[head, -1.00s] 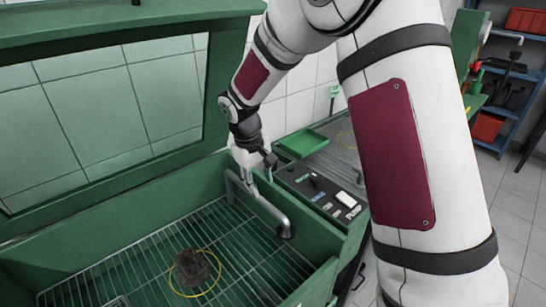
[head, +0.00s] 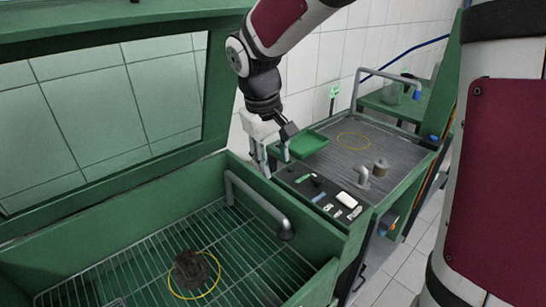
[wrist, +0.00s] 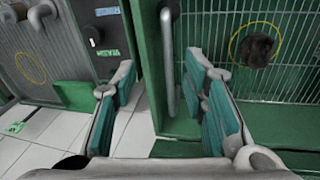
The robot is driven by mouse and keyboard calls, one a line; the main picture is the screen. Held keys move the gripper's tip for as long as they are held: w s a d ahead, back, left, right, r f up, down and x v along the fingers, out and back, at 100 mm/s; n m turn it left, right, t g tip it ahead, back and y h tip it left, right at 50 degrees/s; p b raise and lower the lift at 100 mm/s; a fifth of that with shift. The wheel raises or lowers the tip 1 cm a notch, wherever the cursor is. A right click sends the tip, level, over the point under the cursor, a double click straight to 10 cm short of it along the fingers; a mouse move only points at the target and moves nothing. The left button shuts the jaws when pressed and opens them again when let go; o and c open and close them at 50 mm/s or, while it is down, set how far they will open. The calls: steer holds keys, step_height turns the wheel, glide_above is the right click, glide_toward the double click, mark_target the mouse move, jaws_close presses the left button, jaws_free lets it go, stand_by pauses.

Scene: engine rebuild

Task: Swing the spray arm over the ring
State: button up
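The grey bent pipe of the spray arm (head: 258,202) stands inside the green wash basin, its dark end pointing toward the front right. It also shows in the wrist view (wrist: 168,62). A yellow ring (head: 218,284) lies on the basin's wire rack around a dark, dirty part (head: 190,268); the ring shows at the upper right of the wrist view (wrist: 232,48). The spray arm's end is to the right of the ring, not above it. My gripper (head: 272,160) is open and empty above the basin's back right edge. In the wrist view its fingers (wrist: 165,100) are wide apart, with the pipe beyond them.
A dark panel (head: 328,190) with labels and switches is right of the basin. The raised lid (head: 215,100) stands behind the basin.

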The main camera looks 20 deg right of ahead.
steer(key=shift+s+r, duration=0.1)
steer(key=shift+s, duration=0.05)
stand_by(0.3)
steer(key=s+d+r+m+t+y, duration=0.1)
steer(key=s+r+m+t, duration=0.15)
steer(key=s, duration=0.95)
steer(key=s+d+r+m+t+y, duration=0.1)
steer(key=s+r, duration=0.2)
steer(key=s, duration=0.8)
steer(key=n+g+h+p, duration=0.2)
steer(key=n+g+p, duration=0.25)
steer(key=p, duration=0.45)
glide_above(274, 210)
steer(key=s+a, duration=0.1)
steer(key=a, duration=0.2)
step_height(274, 210, down, 13)
steer(key=d+f, duration=0.1)
steer(key=f, duration=0.3)
steer(key=d+f+p, duration=0.1)
steer(key=f, duration=0.4)
steer(key=d+f+p, duration=0.1)
steer(key=f, duration=0.3)
steer(key=shift+w+f, duration=0.2)
steer(key=shift+w, duration=0.15)
